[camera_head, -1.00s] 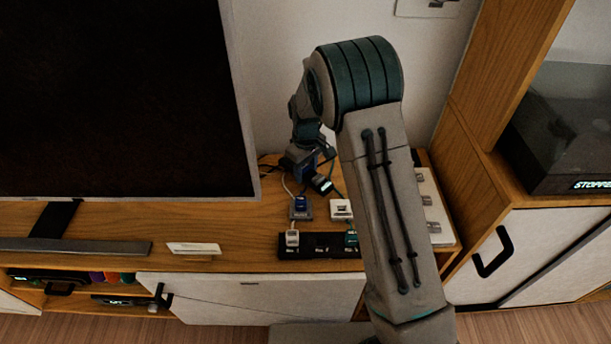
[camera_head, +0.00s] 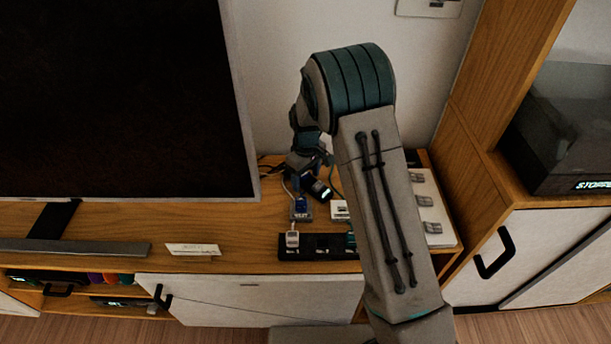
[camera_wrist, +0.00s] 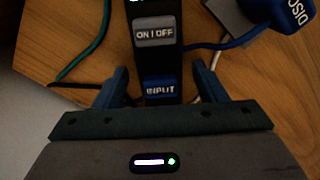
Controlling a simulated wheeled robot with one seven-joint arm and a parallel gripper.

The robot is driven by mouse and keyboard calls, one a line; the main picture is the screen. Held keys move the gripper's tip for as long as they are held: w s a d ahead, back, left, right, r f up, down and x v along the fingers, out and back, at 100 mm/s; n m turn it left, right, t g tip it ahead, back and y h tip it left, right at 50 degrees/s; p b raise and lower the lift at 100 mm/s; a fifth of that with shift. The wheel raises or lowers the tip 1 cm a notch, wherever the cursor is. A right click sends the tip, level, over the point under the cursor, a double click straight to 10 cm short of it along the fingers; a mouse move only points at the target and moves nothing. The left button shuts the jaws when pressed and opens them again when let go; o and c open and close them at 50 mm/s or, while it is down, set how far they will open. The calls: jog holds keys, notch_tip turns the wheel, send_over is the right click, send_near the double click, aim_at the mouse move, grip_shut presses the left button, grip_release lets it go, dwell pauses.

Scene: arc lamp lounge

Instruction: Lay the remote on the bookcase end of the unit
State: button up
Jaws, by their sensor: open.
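The remote (camera_wrist: 156,60) is a black bar with a grey ON/OFF button and a blue INPUT button. In the wrist view it lies between the two spread fingers of my gripper (camera_wrist: 162,80), which is open; whether they touch it, I cannot tell. In the head view, a small dark bar that looks like the remote (camera_head: 320,190) is beside my gripper (camera_head: 306,168), partly hidden. The wooden unit (camera_head: 235,215) runs below the television. Its right end meets a tall wooden bookcase (camera_head: 462,140), and my arm covers part of that end.
A black strip (camera_head: 305,253) with plugs lies at the unit's front edge, with labelled adapters (camera_head: 301,212) and cables behind. A white board with grey pieces (camera_head: 443,230) lies by the bookcase. A small card (camera_head: 193,250) and the television (camera_head: 125,90) are left. Some bare wood lies left of the plugs.

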jog(key=s+d+r+m+p, duration=0.1)
jog(key=s+d+r, duration=0.1)
jog(key=r, duration=0.7)
jog(key=s+d+r+m+p, duration=0.1)
jog(key=s+d+r, duration=0.2)
jog(key=r, duration=0.5)
jog(key=s+d+r+m, duration=0.1)
jog(key=s+d+m, duration=0.1)
jog(key=s, duration=0.5)
jog(key=s+d+r+m+t, duration=0.1)
jog(key=s+d, duration=0.3)
jog(key=s, duration=0.4)
jog(key=s+d+r+m, duration=0.3)
jog(key=s+m, duration=0.1)
jog(key=s, duration=0.4)
jog(key=shift+s+d+t, duration=0.15)
jog(key=shift+d+t, duration=0.15)
jog(key=shift+r, duration=0.1)
